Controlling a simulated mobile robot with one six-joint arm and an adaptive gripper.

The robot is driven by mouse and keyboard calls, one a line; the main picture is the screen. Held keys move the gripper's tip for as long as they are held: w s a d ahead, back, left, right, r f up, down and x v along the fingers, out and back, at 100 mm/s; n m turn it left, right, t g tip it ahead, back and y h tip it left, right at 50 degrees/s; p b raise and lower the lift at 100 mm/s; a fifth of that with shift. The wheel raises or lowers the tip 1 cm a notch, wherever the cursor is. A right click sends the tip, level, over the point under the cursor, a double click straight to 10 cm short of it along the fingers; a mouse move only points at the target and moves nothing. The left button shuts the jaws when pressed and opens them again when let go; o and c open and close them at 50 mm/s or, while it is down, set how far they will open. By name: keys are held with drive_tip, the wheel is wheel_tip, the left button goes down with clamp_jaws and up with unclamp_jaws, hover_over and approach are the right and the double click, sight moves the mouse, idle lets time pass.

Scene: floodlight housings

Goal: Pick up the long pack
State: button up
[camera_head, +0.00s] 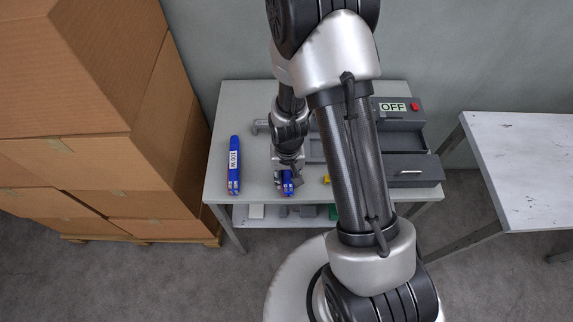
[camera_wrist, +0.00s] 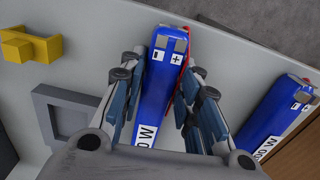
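Two blue packs with white labels lie on the grey table. One pack (camera_head: 234,165) is at the left, long, upright in the picture and fully visible; in the wrist view it is at the right edge (camera_wrist: 280,118). The other pack (camera_head: 287,186) is under my gripper (camera_head: 289,172), which hides its far part. In the wrist view this pack (camera_wrist: 160,85) runs between the two fingers of my gripper (camera_wrist: 163,68), its end with the plus and minus marks past the fingertips. The fingers are close along both sides; whether they press on it is unclear.
A grey housing with an OFF display (camera_head: 393,107) and red button stands at the table's right, partly behind my arm. A yellow part (camera_wrist: 30,45) lies near a grey frame (camera_wrist: 62,112). Stacked cartons (camera_head: 100,160) stand left; another table (camera_head: 530,165) stands right.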

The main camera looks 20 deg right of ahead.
drive_tip(key=c, duration=0.6)
drive_tip(key=shift+r, duration=0.1)
wheel_tip(320, 180, up, 20)
drive_tip(key=p, duration=0.6)
